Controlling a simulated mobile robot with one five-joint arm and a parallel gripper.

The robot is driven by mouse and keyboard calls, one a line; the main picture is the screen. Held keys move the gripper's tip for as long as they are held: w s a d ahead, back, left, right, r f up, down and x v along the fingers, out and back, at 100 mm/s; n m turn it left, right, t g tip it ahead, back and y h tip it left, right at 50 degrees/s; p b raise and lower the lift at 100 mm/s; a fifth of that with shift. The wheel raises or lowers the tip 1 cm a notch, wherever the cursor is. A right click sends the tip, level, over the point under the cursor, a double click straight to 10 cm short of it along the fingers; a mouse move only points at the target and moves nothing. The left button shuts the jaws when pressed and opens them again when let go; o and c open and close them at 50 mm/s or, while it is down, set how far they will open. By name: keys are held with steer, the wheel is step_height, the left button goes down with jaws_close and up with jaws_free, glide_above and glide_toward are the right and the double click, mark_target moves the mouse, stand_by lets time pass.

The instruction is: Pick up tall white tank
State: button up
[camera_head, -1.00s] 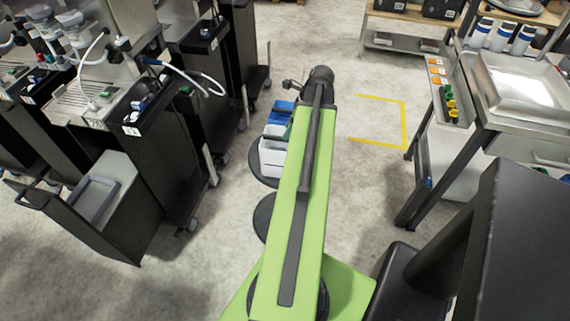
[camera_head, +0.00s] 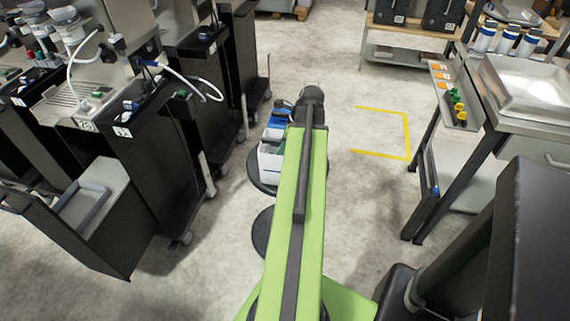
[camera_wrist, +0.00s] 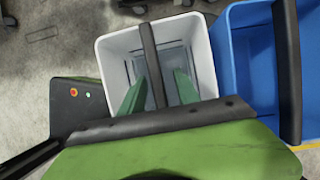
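The tall white tank (camera_wrist: 107,62) is an open-topped white bin with a black bar handle (camera_wrist: 150,62) across its mouth. It fills the middle of the wrist view. In the head view the white tank (camera_head: 268,166) stands on a round dark base, partly behind my green arm. My gripper (camera_wrist: 160,92) shows two green fingers, spread apart, one on each side of the handle, over the tank's mouth. I see no clear contact with the handle. The head view hides the gripper.
A blue bin (camera_wrist: 240,65) with a black handle stands close to the right of the white tank in the wrist view. Dark dispenser carts (camera_head: 165,165) line the left. A metal-topped table (camera_head: 530,90) stands right. Floor inside the yellow marking (camera_head: 380,130) is clear.

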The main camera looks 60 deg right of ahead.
steer(key=shift+f, duration=0.25)
stand_by(0.4)
jaws_close()
stand_by(1.3)
